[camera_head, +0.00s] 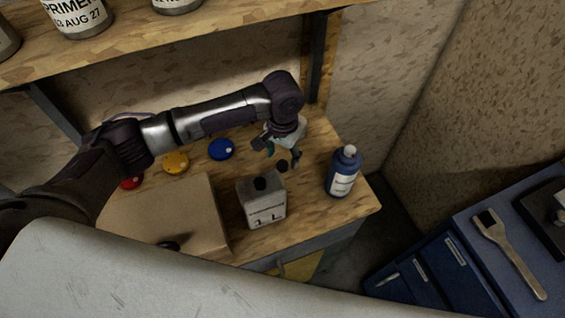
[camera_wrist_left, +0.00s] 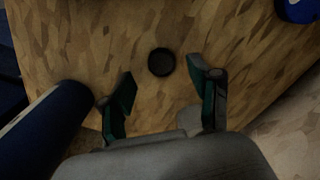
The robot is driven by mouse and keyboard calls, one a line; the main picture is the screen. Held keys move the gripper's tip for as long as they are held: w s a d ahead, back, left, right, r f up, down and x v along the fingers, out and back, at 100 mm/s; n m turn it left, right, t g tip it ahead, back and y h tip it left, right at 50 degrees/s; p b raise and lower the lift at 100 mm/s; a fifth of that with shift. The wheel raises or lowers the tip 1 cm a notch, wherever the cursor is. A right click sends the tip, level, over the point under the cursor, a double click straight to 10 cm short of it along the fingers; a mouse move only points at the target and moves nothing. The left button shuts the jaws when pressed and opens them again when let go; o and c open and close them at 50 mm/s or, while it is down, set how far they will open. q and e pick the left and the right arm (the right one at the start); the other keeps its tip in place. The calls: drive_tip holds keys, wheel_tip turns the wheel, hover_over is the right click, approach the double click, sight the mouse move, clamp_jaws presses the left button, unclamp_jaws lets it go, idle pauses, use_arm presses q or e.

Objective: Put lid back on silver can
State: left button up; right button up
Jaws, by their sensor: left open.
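The silver can (camera_head: 265,206), a boxy grey-silver container marked "1 L", stands upright on the wooden bench. A dark round spot shows on its top; I cannot tell if it is an open hole. A small round black lid (camera_head: 282,165) lies on the bench behind the can. It also shows in the left wrist view as a black disc (camera_wrist_left: 161,62). My left gripper (camera_head: 281,154) is open and empty, pointing down above the lid. In the left wrist view its fingers (camera_wrist_left: 161,82) are spread to either side of the lid, apart from it. My right gripper is not in view.
A blue bottle (camera_head: 344,172) with a white cap stands right of the can. A cardboard box (camera_head: 165,215) is on its left. Blue (camera_head: 221,149), yellow (camera_head: 176,162) and red (camera_head: 131,183) round items lie behind. A shelf (camera_head: 215,28) with paint cans overhangs the bench.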

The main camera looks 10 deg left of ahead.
sight(282, 165)
use_arm(q)
drive_tip(key=shift+s+a+f, duration=0.1)
drive_tip(key=shift+s+f, duration=0.05)
drive_tip(key=shift+f, duration=1.5)
drive_tip(key=c, duration=0.9)
